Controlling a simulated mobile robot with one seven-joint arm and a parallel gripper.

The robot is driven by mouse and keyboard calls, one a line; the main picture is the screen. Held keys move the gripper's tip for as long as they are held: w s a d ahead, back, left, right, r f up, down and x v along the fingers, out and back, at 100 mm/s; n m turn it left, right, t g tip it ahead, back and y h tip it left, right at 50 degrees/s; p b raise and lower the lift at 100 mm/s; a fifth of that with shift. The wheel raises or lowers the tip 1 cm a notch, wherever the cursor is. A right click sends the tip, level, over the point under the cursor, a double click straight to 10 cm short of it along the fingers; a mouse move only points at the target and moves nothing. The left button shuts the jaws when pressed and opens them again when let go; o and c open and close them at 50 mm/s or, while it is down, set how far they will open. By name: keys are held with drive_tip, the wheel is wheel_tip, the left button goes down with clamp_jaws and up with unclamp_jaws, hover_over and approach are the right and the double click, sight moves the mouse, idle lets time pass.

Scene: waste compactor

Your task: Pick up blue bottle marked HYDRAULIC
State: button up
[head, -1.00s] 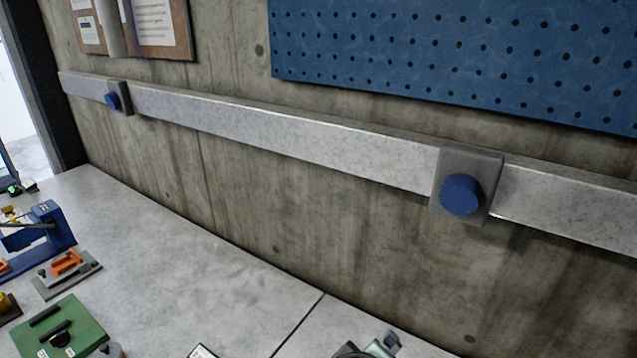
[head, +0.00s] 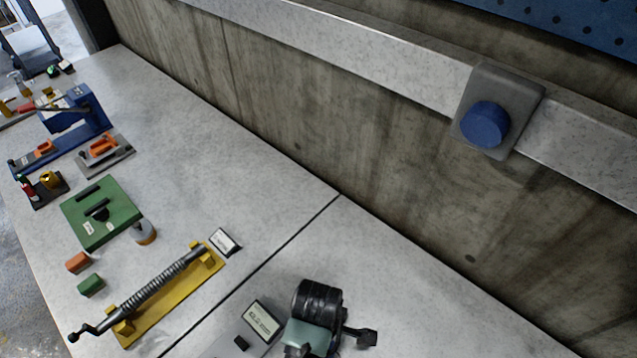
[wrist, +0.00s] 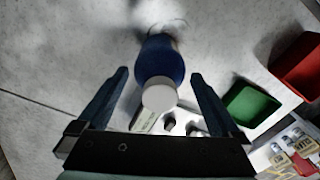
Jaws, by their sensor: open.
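A blue bottle (wrist: 161,60) with a white cap stands on a grey surface in the wrist view. Its cap faces the camera. No HYDRAULIC marking is readable on it. My gripper (wrist: 160,74) is open, with one finger on each side of the bottle in the picture. I see a gap on both sides; whether the fingertips are level with the bottle cannot be told. Neither the bottle nor my gripper shows in the head view.
In the wrist view, a green bin (wrist: 250,105) and a red bin (wrist: 298,66) lie right of the bottle. The head view shows a bench with a green block (head: 118,206), a yellow-based spring device (head: 170,308) and a dark-and-green device (head: 311,325).

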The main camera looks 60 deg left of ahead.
wheel_tip(320, 180, down, 5)
drive_tip(key=shift+w+d+r+p, duration=0.1)
drive_tip(key=shift+p, duration=0.35)
drive_tip(key=c, duration=1.5)
drive_tip(key=shift+o, duration=0.2)
drive_tip(key=shift+r, duration=0.1)
